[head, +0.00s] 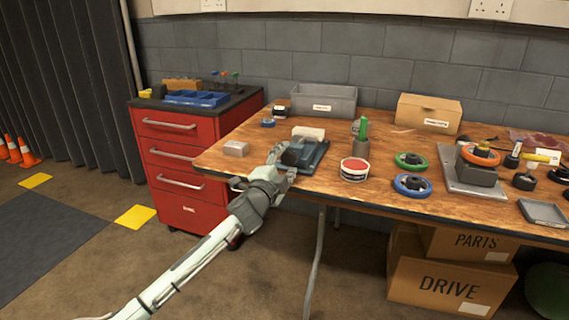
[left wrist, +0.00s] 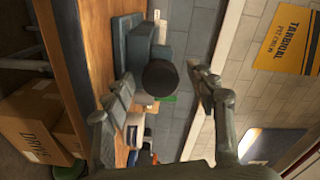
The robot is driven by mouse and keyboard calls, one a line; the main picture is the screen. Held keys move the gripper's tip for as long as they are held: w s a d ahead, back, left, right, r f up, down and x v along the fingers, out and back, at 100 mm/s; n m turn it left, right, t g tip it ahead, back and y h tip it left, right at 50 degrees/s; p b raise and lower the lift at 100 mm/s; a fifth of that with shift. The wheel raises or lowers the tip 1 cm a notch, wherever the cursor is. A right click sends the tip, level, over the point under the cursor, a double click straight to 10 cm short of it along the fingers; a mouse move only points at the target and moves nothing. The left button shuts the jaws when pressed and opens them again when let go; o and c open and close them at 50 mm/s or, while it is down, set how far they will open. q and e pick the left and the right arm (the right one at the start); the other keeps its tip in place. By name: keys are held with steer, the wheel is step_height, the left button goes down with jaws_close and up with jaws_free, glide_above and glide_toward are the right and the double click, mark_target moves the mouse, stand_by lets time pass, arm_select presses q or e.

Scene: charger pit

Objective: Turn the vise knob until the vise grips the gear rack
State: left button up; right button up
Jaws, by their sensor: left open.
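The blue-grey vise (head: 316,152) sits near the front edge of the wooden bench, left of the middle. It also shows in the left wrist view (left wrist: 138,45). Its dark round knob (left wrist: 160,78) faces the left wrist camera. My left gripper (head: 281,158) is at the knob end of the vise. In the left wrist view its fingers (left wrist: 164,88) are spread, one on each side of the knob, with gaps visible. I cannot clearly make out the gear rack; my gripper hides part of the vise. My right gripper is not in view.
A small pale box (head: 236,148) lies left of the vise. A grey bin (head: 323,100) is behind. A red drawer cabinet (head: 178,160) adjoins the bench's left.

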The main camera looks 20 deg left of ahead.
arm_select(q)
steer(key=s, duration=1.2)
steer(key=shift+a, duration=0.25)
